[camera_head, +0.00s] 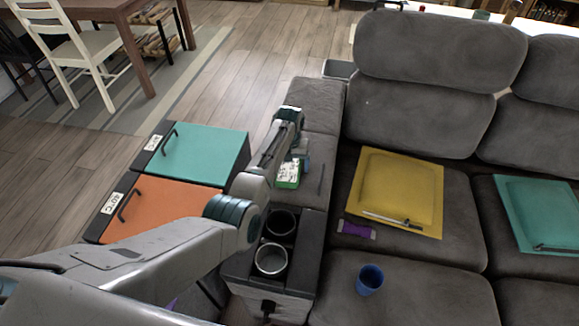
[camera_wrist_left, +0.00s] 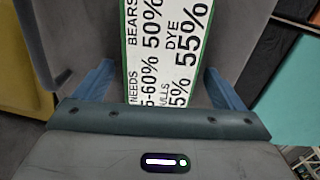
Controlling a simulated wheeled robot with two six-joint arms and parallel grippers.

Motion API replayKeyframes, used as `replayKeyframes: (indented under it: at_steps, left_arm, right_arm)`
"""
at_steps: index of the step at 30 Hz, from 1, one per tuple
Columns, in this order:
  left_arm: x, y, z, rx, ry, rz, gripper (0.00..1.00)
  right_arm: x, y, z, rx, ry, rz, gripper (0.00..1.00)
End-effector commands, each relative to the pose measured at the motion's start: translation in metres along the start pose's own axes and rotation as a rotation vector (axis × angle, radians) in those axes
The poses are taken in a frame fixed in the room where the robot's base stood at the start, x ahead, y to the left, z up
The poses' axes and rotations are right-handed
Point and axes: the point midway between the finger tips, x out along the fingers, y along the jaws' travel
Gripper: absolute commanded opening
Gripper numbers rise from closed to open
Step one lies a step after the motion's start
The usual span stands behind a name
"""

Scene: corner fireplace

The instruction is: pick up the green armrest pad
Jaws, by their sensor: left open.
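The green armrest pad (camera_head: 288,174) lies on the grey sofa armrest, its white face printed with dark text. My left gripper (camera_head: 299,158) is just above and behind it and partly hides it in the head view. In the left wrist view the pad (camera_wrist_left: 165,45) shows as a white sheet with green edges, between the two blue fingers of my left gripper (camera_wrist_left: 158,78). The fingers are apart, one on each side of the pad. Whether they touch it, I cannot tell. The pad's near end is hidden behind the gripper body. My right gripper is not in view.
A thin dark stick (camera_head: 321,178) lies beside the pad. Two cup holders (camera_head: 271,258) are in front. Teal (camera_head: 205,153) and orange (camera_head: 165,208) lidded boxes stand left. A yellow cushion (camera_head: 400,190), purple item (camera_head: 357,229) and blue cup (camera_head: 369,280) are on the seats.

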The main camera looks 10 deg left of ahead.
Motion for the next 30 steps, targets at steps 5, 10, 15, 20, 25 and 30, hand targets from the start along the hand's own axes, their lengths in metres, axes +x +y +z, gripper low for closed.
replayKeyframes:
  at_steps: [5, 10, 15, 20, 25, 30]
  left_arm:
    - [0.000, 0.000, 0.000, 0.000, 0.000, 0.000, 0.91]
    - [0.000, 0.000, 0.000, 0.000, 0.000, 0.000, 0.58]
    - [-0.001, 0.000, 0.000, 0.000, 0.000, 0.000, 0.42]
    - [-0.002, 0.000, 0.000, 0.000, 0.001, 0.000, 0.42]
    - [-0.020, 0.000, -0.001, 0.000, 0.003, 0.001, 0.42]
    - [-0.055, 0.000, -0.001, -0.001, 0.005, 0.001, 0.42]
  right_arm:
    - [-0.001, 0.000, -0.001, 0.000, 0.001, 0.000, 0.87]
    - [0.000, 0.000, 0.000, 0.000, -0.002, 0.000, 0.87]
    - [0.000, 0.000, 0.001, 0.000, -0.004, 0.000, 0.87]
    - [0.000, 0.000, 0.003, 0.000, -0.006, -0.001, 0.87]
    - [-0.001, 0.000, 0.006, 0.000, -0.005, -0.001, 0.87]
    - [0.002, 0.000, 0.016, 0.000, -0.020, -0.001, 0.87]
